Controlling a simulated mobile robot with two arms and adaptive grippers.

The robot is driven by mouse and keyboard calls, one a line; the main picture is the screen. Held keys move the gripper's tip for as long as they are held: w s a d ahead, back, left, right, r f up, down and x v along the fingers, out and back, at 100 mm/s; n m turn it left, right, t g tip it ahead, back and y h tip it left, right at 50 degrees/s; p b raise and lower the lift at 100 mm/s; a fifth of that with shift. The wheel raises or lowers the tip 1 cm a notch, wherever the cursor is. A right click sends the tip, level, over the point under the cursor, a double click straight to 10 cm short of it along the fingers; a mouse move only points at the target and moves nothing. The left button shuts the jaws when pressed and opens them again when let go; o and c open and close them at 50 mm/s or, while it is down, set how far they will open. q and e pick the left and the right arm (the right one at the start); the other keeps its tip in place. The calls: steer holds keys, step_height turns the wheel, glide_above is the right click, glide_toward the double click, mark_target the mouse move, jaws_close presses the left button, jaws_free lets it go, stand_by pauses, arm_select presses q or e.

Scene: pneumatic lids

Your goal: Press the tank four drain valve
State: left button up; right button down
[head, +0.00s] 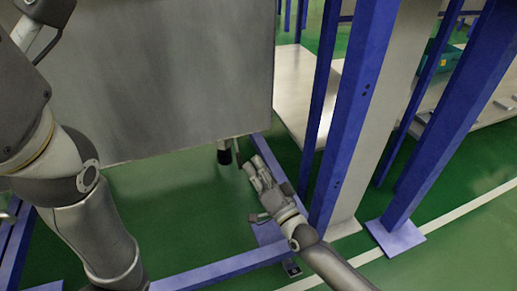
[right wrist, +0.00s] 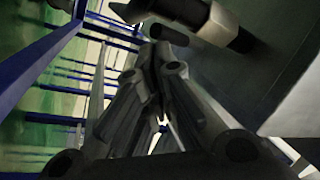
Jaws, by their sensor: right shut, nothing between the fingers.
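A large grey tank (head: 165,70) fills the upper left of the head view. Its drain valve (head: 224,152), a short pale pipe with a dark end, hangs under its lower edge. A thin lever shows at the valve's right side. My right gripper (head: 250,164) is shut and empty, just right of the valve and apart from the pipe. In the right wrist view the valve's dark body (right wrist: 190,12) is at the top, with a dark rounded piece (right wrist: 168,34) just ahead of the fingertips (right wrist: 158,52). I cannot tell whether they touch. My left gripper is out of view.
A blue frame post (head: 352,110) stands close right of my right gripper. A low blue beam (head: 215,271) crosses the green floor under the tank. Another blue post (head: 445,110) stands farther right. The floor below the valve (head: 170,215) is clear.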

steer(key=shift+w+f, duration=0.2)
steer(key=v, duration=0.7)
steer(key=shift+s, duration=0.2)
steer(key=shift+f, duration=0.1)
